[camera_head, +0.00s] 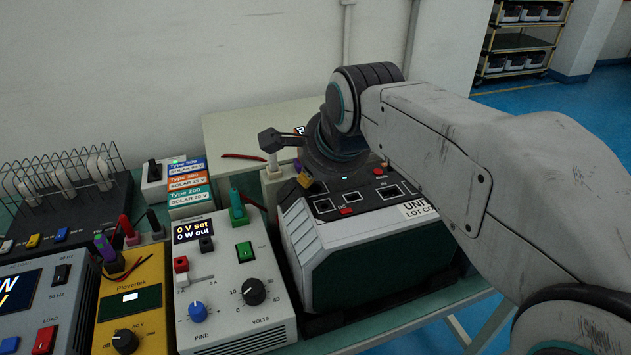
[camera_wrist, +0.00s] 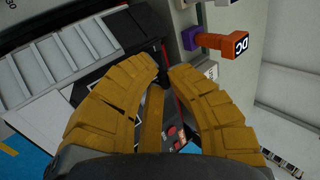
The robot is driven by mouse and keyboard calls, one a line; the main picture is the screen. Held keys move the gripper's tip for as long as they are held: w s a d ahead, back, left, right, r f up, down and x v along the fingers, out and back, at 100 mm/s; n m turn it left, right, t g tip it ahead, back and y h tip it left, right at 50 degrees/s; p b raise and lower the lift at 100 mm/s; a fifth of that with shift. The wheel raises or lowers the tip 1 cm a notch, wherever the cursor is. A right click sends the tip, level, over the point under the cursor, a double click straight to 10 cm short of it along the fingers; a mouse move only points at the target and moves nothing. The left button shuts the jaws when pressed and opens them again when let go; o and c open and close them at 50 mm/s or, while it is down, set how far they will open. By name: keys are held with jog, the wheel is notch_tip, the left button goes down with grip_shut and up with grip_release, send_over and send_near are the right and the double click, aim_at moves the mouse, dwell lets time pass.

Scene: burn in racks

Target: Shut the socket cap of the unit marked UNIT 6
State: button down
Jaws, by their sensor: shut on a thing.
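The large unit (camera_head: 350,255) has a dark green front, a pale frame and a sloped black top panel with sockets and red buttons. Its white label (camera_head: 416,208) reads "UNI", and the arm hides the number. My gripper (camera_head: 304,180) is low over the left part of this panel, with its wrist hiding much of it. In the wrist view, the ribbed yellow-brown fingers (camera_wrist: 166,68) curve close together over the black panel (camera_wrist: 124,88). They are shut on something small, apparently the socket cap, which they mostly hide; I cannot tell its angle.
An orange plug marked DC (camera_wrist: 222,42) stands close beside the fingers. A grey supply unit (camera_head: 230,285) with knobs and a green plug adjoins on the left. A yellow unit (camera_head: 133,310) and a wire rack (camera_head: 60,190) stand further left. The wall is behind.

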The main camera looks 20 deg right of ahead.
dwell(0.4)
jog(key=c, duration=1.5)
grip_release()
jog(key=shift+d, duration=0.1)
jog(key=shift+o, duration=0.2)
jog(key=v, duration=1.2)
jog(key=shift+f, duration=0.1)
